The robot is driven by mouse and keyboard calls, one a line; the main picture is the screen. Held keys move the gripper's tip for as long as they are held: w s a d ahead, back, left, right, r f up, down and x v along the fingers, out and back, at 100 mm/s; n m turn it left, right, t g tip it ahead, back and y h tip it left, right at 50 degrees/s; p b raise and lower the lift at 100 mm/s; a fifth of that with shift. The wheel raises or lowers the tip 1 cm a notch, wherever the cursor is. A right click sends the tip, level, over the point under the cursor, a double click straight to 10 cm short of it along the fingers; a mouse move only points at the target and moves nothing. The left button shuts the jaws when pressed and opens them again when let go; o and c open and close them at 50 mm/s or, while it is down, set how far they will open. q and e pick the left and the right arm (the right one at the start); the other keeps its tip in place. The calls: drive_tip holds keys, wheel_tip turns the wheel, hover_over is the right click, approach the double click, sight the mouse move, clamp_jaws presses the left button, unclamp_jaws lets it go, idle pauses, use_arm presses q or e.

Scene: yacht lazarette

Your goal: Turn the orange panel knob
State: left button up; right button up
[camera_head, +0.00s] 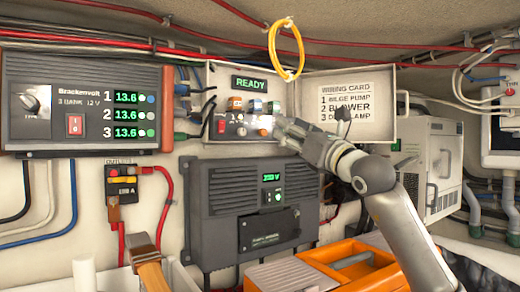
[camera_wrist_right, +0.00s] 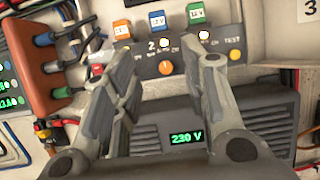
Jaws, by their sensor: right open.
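The orange knob (camera_wrist_right: 165,67) is a small round knob with a pointer mark, low on the front of the grey panel box. In the head view the orange knob (camera_head: 241,131) sits left of my gripper, under a row of coloured blocks. My right gripper (camera_head: 281,130) is open in front of the panel's right part. In the right wrist view my right gripper's fingers (camera_wrist_right: 168,58) stand wide apart, one on each side of the knob's line of sight. The fingers look empty and I see no contact with the knob. My left gripper is out of view.
Orange, blue and green blocks (camera_wrist_right: 157,19) sit above the knob. A red switch (camera_wrist_right: 97,68) is left of it and a TEST button (camera_wrist_right: 234,54) right. A grey unit (camera_head: 225,205) reading 230 V is below. A yellow loop (camera_head: 287,50) hangs above. The open lid (camera_head: 380,85) bears a wiring card.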

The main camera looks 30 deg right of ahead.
sight(265, 134)
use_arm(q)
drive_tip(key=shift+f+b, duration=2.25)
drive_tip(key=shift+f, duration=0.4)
use_arm(e)
drive_tip(key=shift+f, duration=2.5)
drive_tip(key=p+x, duration=0.5)
drive_tip(key=x, duration=0.4)
drive_tip(key=shift+w+r+p, duration=0.2)
drive_tip(key=shift+w+p, duration=0.1)
drive_tip(key=shift+w, duration=0.25)
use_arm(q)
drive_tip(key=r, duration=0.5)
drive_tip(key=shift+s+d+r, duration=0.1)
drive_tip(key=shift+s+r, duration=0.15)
use_arm(e)
clamp_jaws()
